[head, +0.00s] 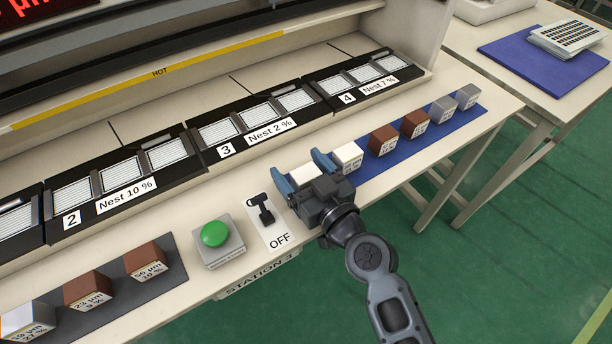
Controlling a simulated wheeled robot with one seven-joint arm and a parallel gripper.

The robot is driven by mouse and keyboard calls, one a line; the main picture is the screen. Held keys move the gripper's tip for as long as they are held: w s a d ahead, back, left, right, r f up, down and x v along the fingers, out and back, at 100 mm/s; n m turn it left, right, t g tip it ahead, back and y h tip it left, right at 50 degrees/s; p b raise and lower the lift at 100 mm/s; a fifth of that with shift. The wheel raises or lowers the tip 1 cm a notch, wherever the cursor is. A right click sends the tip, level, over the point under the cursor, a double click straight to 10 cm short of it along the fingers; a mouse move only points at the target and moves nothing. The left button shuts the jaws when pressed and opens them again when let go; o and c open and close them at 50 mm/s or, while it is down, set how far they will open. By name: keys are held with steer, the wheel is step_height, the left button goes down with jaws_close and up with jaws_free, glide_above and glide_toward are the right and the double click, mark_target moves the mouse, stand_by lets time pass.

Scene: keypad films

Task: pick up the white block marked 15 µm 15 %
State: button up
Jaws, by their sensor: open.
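A white block (303,174) stands on the blue mat (368,181) at its left end, partly hidden by my gripper. A second white block (347,155) stands just to its right; its label is too small to read. I cannot tell which of these bears 15 µm 15 %. My gripper (300,172) is open, with its blue fingers either side of the first white block's place. I cannot tell whether the fingers touch it or are down around it.
Brown blocks (382,139) and grey blocks (443,109) stand further right on the mat. A switch marked OFF (264,212) and a green button (214,234) are to the left. More blocks (88,290) stand on a dark mat. Black nest trays (262,130) lie behind.

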steer(key=c, duration=1.1)
steer(key=shift+c, duration=0.5)
steer(key=shift+r, duration=0.2)
